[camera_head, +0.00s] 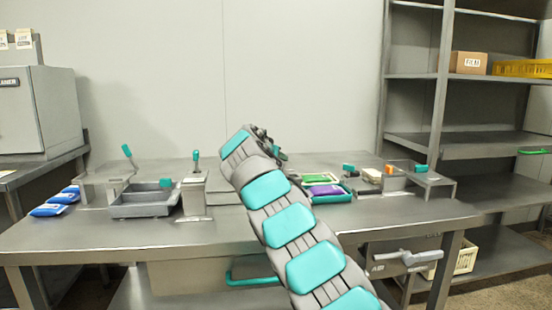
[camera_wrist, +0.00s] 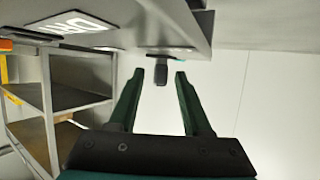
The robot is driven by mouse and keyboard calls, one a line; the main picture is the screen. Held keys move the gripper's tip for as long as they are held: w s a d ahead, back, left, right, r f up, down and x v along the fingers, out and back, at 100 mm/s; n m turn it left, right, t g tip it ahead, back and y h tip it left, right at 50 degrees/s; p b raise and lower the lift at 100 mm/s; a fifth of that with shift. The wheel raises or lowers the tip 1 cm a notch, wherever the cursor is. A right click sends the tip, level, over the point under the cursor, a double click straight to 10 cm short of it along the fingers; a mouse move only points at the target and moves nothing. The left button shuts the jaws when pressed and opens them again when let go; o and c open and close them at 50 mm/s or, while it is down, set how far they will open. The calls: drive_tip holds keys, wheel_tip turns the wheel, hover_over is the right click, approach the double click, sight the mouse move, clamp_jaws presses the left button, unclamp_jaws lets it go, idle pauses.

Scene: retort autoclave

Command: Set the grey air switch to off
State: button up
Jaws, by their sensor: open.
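My gripper (camera_wrist: 159,73) is open in the wrist view, with its two dark green fingers apart. A small dark grey block (camera_wrist: 161,75) sticks out from a grey panel (camera_wrist: 150,20) and shows in the gap between the fingertips. It may be the air switch, but I cannot tell. I also cannot tell whether the fingers touch it. In the head view my gripper is mostly hidden behind my arm, above the back of the table.
A steel table (camera_head: 110,233) holds a grey tray (camera_head: 145,205), a post with a teal-tipped lever (camera_head: 196,160), blue packs (camera_head: 50,209) and a teal tray (camera_head: 335,197) with packs. A grey handle (camera_head: 405,258) sits below its front right edge. Shelving (camera_head: 440,100) stands at right.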

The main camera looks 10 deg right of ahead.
drive_tip(key=shift+s, duration=0.1)
drive_tip(key=shift+b+v, duration=1.1)
drive_tip(key=shift+v, duration=2.75)
